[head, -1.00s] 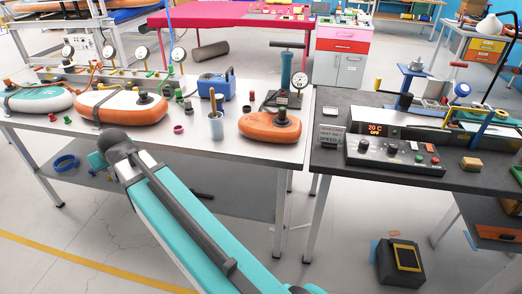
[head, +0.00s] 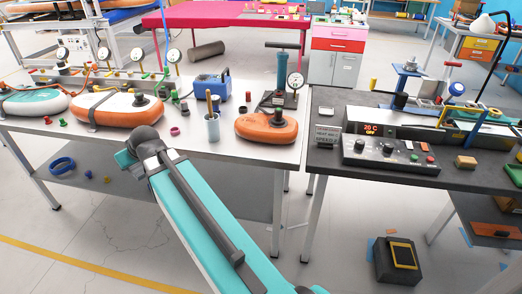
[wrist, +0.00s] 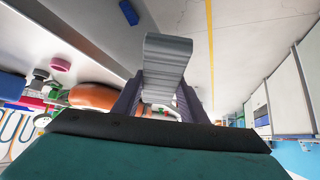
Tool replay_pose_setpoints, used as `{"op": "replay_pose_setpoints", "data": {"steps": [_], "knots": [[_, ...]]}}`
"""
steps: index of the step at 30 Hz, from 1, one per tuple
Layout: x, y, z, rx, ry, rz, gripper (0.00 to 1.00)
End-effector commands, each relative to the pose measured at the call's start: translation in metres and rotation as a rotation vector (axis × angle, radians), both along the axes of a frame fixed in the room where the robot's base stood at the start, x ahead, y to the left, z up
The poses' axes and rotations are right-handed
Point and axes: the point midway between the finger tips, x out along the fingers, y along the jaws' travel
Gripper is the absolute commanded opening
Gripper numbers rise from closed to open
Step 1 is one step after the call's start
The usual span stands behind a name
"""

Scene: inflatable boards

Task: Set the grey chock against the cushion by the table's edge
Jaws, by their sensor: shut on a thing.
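The grey chock (wrist: 166,58) is a ridged block between the dark fingers of my gripper (wrist: 158,100) in the wrist view. The gripper is shut on it and holds it in the air, clear of the table. In the head view my own arm hides the gripper and the chock. An orange cushion (head: 266,128) lies near the front right of the steel table (head: 225,148); it also shows in the wrist view (wrist: 92,96), left of the fingers. Two more cushions, orange-and-white (head: 102,108) and teal-and-white (head: 35,101), lie further left on the table.
A metal cup (head: 212,128) with tools stands left of the orange cushion, and a hand pump with a gauge (head: 286,84) behind it. A blue box (head: 213,88) is further back. A dark bench with a control unit (head: 390,150) stands to the right. The steel table's front strip is mostly bare.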

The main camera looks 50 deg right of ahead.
Motion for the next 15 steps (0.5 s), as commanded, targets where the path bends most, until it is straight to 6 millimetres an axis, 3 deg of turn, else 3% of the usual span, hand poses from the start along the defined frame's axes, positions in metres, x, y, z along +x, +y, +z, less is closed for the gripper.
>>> {"op": "replay_pose_setpoints", "data": {"steps": [3,15], "knots": [[-0.013,-0.027,-0.002,0.001,0.000,0.023,0.16],[-0.054,-0.100,-0.003,0.002,-0.002,0.144,0.16]]}}
